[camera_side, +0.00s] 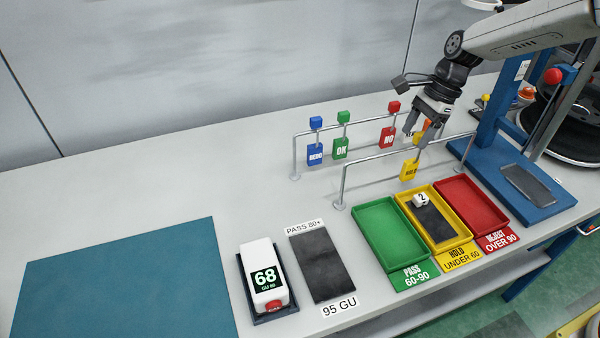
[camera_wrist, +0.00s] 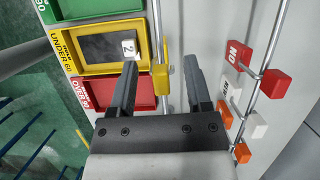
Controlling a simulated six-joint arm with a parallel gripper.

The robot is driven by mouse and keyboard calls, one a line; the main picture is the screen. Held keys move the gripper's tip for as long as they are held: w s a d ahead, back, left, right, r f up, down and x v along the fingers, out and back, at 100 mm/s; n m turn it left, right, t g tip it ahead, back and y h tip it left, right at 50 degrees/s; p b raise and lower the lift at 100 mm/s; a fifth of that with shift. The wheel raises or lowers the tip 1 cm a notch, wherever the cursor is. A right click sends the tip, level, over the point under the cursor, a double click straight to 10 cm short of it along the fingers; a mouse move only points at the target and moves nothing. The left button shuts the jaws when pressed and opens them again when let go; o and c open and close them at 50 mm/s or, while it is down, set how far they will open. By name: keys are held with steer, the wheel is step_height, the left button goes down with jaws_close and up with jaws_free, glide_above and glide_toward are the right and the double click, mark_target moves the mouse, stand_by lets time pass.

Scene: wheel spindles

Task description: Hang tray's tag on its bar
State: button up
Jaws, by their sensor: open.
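A yellow HOLD tag (camera_side: 409,171) with a cube on top hangs on the front bar (camera_side: 372,171), beside the yellow tray (camera_side: 461,236). That tray holds a dark slab with a white block marked 2 (camera_side: 420,200) on it. My gripper (camera_side: 419,131) is open just above the front bar, around the height of the tag's cube. In the wrist view the yellow tag (camera_wrist: 160,79) shows between the two spread fingers, with a gap on both sides. I cannot tell from these views whether a finger touches it.
The rear bar (camera_side: 365,125) carries blue, green and red tags (camera_side: 388,138), plus white and orange tags (camera_wrist: 241,153) partly hidden behind my gripper. Green (camera_side: 368,215) and red trays flank the yellow one.

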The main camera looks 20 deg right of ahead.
steer(key=shift+v, duration=2.85)
steer(key=s+d+f+n+t+h, duration=0.1)
steer(key=s+f+n, duration=0.3)
steer(key=s+n, duration=0.4)
steer(key=s+d+f+n+t+h, duration=0.1)
steer(key=s+d+f+n+h, duration=0.1)
steer(key=s+f+n, duration=0.3)
steer(key=s+n, duration=0.4)
steer(key=s, duration=0.3)
steer(key=shift+d+n+t+h, duration=0.3)
steer(key=shift+d+h, duration=0.05)
steer(key=shift+h, duration=0.05)
steer(key=shift+w, duration=0.1)
